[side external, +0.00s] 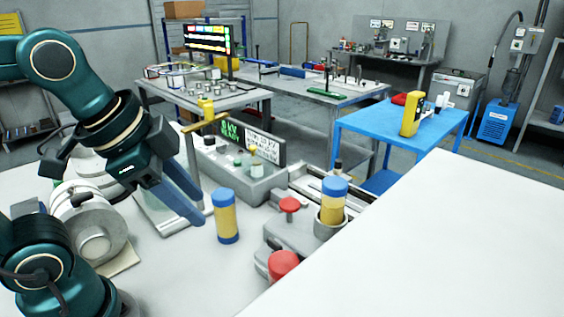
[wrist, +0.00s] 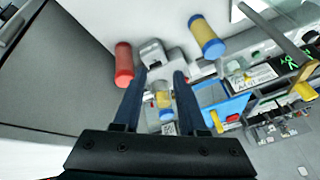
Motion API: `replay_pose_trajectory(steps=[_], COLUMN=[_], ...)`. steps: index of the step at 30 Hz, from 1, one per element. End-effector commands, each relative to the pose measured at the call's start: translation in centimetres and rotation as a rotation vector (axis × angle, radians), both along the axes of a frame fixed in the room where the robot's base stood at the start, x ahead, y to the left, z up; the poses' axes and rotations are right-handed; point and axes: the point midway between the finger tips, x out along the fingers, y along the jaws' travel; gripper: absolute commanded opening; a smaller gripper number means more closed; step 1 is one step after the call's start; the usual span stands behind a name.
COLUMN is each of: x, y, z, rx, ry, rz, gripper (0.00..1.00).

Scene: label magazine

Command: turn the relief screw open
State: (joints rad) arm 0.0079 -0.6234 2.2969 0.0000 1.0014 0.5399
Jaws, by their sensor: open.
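No part is marked as the relief screw; a red knob on a short stem (side external: 289,205) and a larger red cap (side external: 284,264) both sit at the grey fixture (side external: 286,236). A red cylinder (wrist: 124,64) shows left of my fingers in the wrist view; I cannot tell which red part it is. A blue-and-yellow cylinder (side external: 334,205) stands in a grey cup right of the red knob. My gripper (side external: 199,212) is open and empty, left of the fixture and above the table. In the wrist view my gripper (wrist: 160,72) has its two fingers apart.
A second blue-and-yellow cylinder (side external: 227,217) stands on the white table between my gripper and the fixture. A grey box with lit displays (side external: 240,165) is behind it. A round grey device (side external: 93,235) is at left. The table at front right (side external: 450,235) is clear.

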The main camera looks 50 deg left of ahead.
Motion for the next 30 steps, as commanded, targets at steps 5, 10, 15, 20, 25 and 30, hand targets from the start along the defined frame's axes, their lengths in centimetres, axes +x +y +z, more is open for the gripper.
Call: replay_pose_trajectory(steps=[5,10,15,20,25,30], x=[3.2,6.6,9.8,11.8,12.2,12.0], y=[-0.5,-1.2,-2.1,-2.8,-3.2,-3.3], z=[1.1,0.7,-1.4,-4.2,-6.5,-8.1], rx=[0.138,0.234,0.278,0.272,0.249,0.240], ry=[0.082,0.175,0.269,0.345,0.406,0.427], rz=[-0.323,-0.628,-0.872,-0.982,-1.001,-1.007], gripper=[0.41,0.41,0.41,0.41,0.41,0.41])
